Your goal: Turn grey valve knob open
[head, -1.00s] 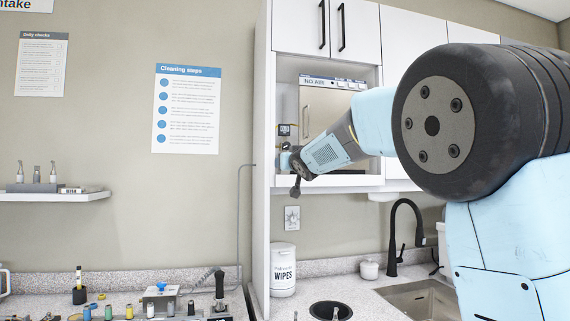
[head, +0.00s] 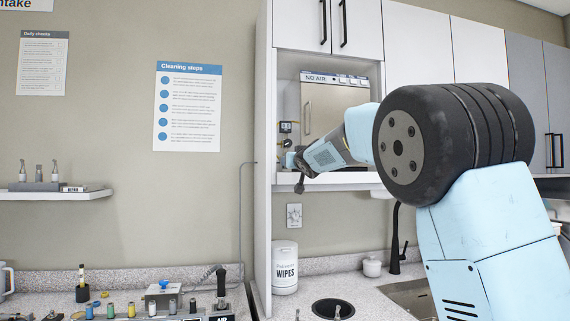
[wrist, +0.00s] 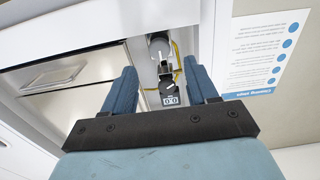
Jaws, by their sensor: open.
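The valve unit stands in the open cabinet bay, left of the metal-fronted autoclave (head: 324,108). In the wrist view a grey round part (wrist: 158,46), which looks like the grey valve knob, shows beyond the fingertips. Nearer is a black dial (wrist: 167,87) with a white pointer, beside a small display (wrist: 170,101) reading 0.0. In the head view the dial (head: 287,143) shows just above my gripper (head: 295,165). My gripper (wrist: 164,70) is open, its blue fingers on either side of the valve unit, with nothing gripped. Contact cannot be told. The knob is not clear in the head view.
The bay's side wall and shelf (head: 340,178) lie close to my gripper. A yellow cable (wrist: 178,55) runs beside the valve unit. Below are a wipes tub (head: 285,268), a black tap (head: 396,240) and a counter with several small items.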

